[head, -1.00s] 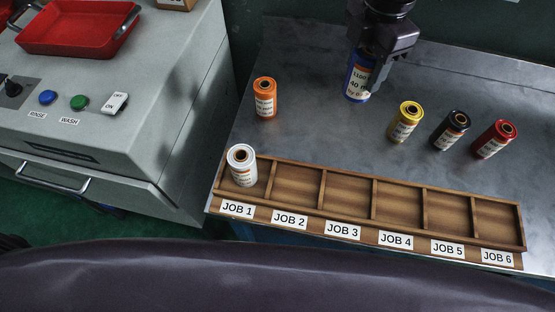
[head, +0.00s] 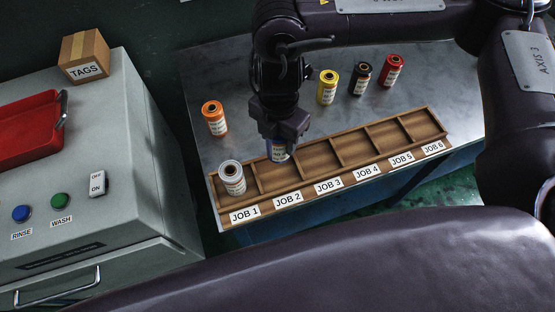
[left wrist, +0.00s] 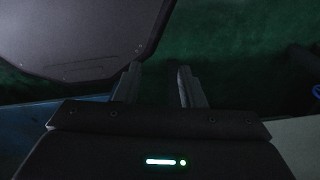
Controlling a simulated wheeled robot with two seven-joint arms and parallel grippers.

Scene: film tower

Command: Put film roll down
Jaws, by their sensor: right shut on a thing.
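My right gripper (head: 282,138) is shut on the blue film roll (head: 277,151). It holds the roll upright over the JOB 2 compartment of the wooden tray (head: 321,158). The gripper hides the roll's top, and I cannot tell whether its bottom touches the tray floor. A white roll (head: 232,181) stands in the JOB 1 compartment, left of the blue roll. The compartments from JOB 3 to JOB 6 are empty. My left gripper (left wrist: 158,80) shows in the left wrist view, with its fingers apart and nothing between them.
An orange roll (head: 214,120) stands on the metal table (head: 235,75) behind the tray. Yellow (head: 328,88), black (head: 361,79) and red (head: 391,71) rolls stand behind its right half. A grey machine (head: 120,205) with a red tray (head: 28,128) and a TAGS box (head: 84,57) is at left.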

